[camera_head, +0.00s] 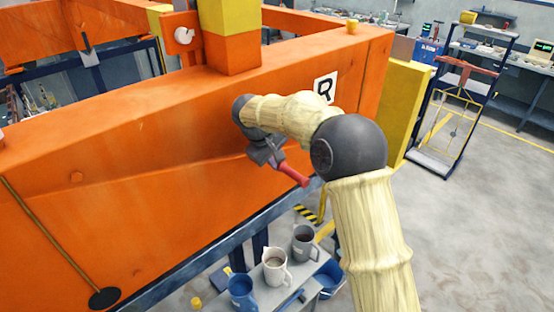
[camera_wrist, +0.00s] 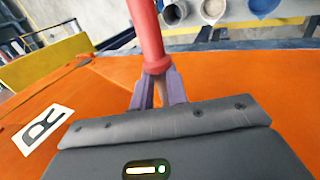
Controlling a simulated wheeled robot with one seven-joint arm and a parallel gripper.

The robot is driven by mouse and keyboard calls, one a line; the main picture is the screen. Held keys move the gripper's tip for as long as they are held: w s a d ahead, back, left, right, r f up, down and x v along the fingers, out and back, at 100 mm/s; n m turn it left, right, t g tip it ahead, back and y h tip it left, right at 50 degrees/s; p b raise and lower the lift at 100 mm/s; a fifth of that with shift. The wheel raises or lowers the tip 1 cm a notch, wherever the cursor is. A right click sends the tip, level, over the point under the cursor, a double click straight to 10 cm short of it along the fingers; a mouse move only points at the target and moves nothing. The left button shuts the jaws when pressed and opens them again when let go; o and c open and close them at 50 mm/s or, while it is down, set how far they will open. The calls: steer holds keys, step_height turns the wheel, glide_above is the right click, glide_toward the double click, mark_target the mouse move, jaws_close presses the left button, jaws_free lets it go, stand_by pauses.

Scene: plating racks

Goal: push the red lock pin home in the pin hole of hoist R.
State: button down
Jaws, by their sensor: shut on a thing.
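The red lock pin (camera_head: 292,175) is held in my gripper (camera_head: 274,156) in front of the orange beam of hoist R (camera_head: 170,130), with its red end pointing down and right. In the wrist view, the red pin (camera_wrist: 149,35) rises from between the purple fingers of my gripper (camera_wrist: 158,90), which are shut on it. The label R (camera_head: 325,87) is on the beam, up and right of the gripper; it also shows in the wrist view (camera_wrist: 43,128). I cannot make out the pin hole in either view.
A cart below the beam carries a blue jug (camera_head: 241,291), a cream jug (camera_head: 275,268) and a grey jug (camera_head: 304,243). A blue bucket (camera_head: 330,278) stands beside it.

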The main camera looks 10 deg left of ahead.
steer(key=shift+w+a+r+p, duration=0.1)
steer(key=shift+w+a+p, duration=0.55)
steer(key=shift+a, duration=0.25)
steer(key=shift+w+a+r+p, duration=0.1)
steer(key=shift+w+a+p, duration=0.3)
steer(key=shift+w+a, duration=0.45)
stand_by(0.7)
steer(key=c, duration=1.3)
jaws_free()
steer(key=shift+s+a, duration=0.1)
steer(key=shift+s, duration=0.05)
steer(key=shift+f, duration=0.1)
steer(key=b+v, duration=0.2)
steer(key=v, duration=1.5)
